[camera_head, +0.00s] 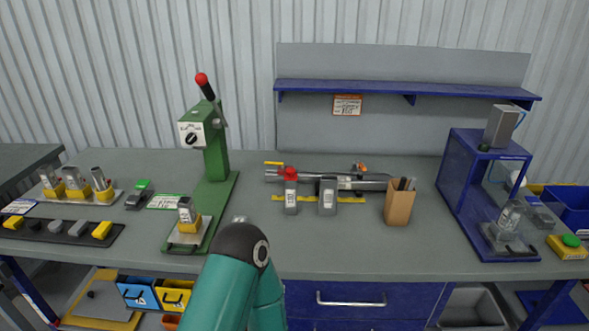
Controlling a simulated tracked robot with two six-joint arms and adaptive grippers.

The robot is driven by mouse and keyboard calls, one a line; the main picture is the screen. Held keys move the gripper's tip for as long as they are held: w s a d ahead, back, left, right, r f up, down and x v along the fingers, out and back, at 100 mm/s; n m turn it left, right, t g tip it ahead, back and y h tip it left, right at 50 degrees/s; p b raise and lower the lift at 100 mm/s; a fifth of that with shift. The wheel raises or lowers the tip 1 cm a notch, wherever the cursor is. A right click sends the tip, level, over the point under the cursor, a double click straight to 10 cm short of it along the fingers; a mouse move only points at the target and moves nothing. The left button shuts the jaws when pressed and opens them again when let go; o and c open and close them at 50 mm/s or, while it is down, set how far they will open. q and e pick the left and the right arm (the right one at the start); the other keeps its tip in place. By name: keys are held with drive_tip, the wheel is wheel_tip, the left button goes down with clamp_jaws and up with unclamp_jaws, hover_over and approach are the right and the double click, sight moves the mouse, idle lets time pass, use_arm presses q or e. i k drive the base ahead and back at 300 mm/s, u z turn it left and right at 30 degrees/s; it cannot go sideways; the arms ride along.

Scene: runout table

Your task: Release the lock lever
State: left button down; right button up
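A green press (215,165) stands upright left of the table's middle, with a black-handled lever (205,88) tipped by a red ball at its top. A metal bar fixture (350,181) lies at the back centre, with a small yellow handle (273,163) at its left end and a red star knob (289,174) in front of it. I cannot tell for sure which of these is the lock lever. One of my arms, teal with a dark joint, rises from the bottom centre and hides the table edge behind it. Neither gripper can be made out.
A grey table (330,245) carries holders with yellow-based pieces (75,190) at left. Two grey blocks (327,197) and a wooden pen cup (399,203) stand at centre. A blue frame stand (462,185) is at right. A blue shelf (400,90) overhangs the back.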

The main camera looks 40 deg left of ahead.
sight(282, 166)
drive_tip(key=u, duration=1.4)
drive_tip(key=i, duration=0.1)
drive_tip(key=z, duration=2.5)
drive_tip(key=k, duration=1.55)
drive_tip(key=u, duration=1.15)
drive_tip(key=i, duration=1.15)
